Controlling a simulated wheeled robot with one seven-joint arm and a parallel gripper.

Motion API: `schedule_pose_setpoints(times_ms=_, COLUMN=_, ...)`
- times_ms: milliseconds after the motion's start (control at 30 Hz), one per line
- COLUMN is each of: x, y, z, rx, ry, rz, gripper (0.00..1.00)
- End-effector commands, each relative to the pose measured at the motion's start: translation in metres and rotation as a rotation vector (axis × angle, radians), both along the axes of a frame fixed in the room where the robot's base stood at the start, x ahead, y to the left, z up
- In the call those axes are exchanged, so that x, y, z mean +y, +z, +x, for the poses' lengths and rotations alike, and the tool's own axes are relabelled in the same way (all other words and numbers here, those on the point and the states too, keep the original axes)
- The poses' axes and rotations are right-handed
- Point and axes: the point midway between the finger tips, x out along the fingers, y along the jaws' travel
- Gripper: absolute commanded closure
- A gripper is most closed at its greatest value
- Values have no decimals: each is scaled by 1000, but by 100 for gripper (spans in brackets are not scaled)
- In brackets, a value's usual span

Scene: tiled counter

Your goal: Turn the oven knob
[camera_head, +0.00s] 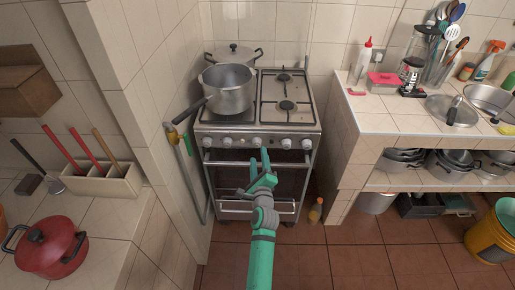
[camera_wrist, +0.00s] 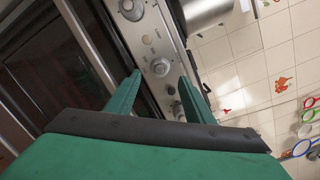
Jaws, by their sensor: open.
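The oven (camera_head: 261,133) is a steel gas stove with a row of round knobs along its front panel. My gripper (camera_head: 261,163) is in front of the stove, its green fingers pointing at the panel. In the wrist view my gripper (camera_wrist: 160,78) is open and empty. One oven knob (camera_wrist: 160,67) shows between its fingertips; I cannot tell whether they touch it. A knob (camera_head: 257,142) shows just above the fingers in the head view. Another knob (camera_wrist: 132,8) is at the top of the wrist view.
A large steel pot (camera_head: 229,92) stands on the left burners, its dark handle sticking out over the front left. The oven door handle (camera_head: 228,163) runs below the knobs. A tiled counter (camera_head: 395,123) stands to the right. A small bottle (camera_head: 316,211) is on the floor.

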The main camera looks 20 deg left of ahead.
Motion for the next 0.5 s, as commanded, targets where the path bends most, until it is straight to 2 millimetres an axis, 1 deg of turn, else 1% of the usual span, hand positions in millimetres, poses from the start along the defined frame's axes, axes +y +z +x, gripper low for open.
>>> schedule_pose_setpoints(times_ms=33, x=3, y=1, z=9, rx=-2, ry=-1, rz=1, gripper=52)
schedule_pose_setpoints(times_ms=200, x=14, y=1, z=34, rx=-2, ry=0, rz=1, gripper=52)
schedule_pose_setpoints(times_ms=333, x=21, y=0, z=47, rx=-1, ry=2, rz=-1, gripper=52)
schedule_pose_setpoints(times_ms=500, x=22, y=0, z=57, rx=-1, ry=-3, rz=-1, gripper=52)
